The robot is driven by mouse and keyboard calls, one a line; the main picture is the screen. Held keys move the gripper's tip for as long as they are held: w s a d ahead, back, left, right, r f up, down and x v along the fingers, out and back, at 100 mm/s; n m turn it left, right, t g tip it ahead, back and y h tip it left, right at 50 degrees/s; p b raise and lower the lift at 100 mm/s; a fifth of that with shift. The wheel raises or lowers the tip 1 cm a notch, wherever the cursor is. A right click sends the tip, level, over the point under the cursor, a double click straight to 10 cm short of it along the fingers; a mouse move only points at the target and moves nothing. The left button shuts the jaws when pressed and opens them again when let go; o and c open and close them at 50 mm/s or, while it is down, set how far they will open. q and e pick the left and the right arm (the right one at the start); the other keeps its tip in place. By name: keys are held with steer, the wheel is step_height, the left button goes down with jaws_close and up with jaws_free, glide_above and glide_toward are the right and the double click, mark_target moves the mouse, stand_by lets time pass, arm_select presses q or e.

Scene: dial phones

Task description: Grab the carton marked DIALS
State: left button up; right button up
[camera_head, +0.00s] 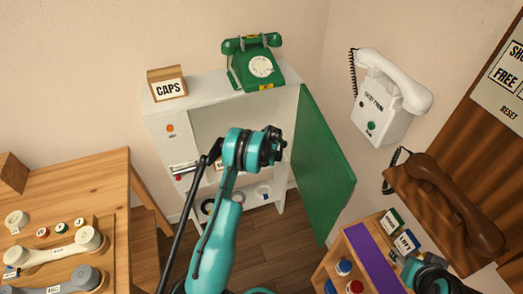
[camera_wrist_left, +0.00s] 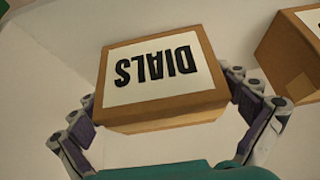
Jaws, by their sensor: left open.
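The carton marked DIALS (camera_wrist_left: 160,82) is a brown box with a white label, upside down in the left wrist view. My left gripper (camera_wrist_left: 162,90) is open, with one finger at each side of the carton. Whether the fingers touch it I cannot tell. In the head view my left gripper (camera_head: 271,147) reaches into the white cabinet (camera_head: 165,137) and hides the DIALS carton. My right gripper (camera_head: 400,258) shows at the lower right by the small shelf; its fingers are unclear.
Another carton (camera_wrist_left: 292,50) stands close beside the DIALS one. The green cabinet door (camera_head: 322,165) hangs open on the right. A CAPS carton (camera_head: 167,85) and green phone (camera_head: 255,65) stand on top. A wooden table (camera_head: 75,190) is left, a wooden shelf unit (camera_head: 335,255) lower right.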

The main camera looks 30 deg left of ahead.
arm_select(q)
steer(key=shift+x, duration=0.8)
steer(key=shift+r, duration=0.1)
steer(key=c, duration=1.1)
steer(key=shift+o, duration=0.2)
steer(key=shift+s+r, duration=0.1)
steer(key=shift+r, duration=0.05)
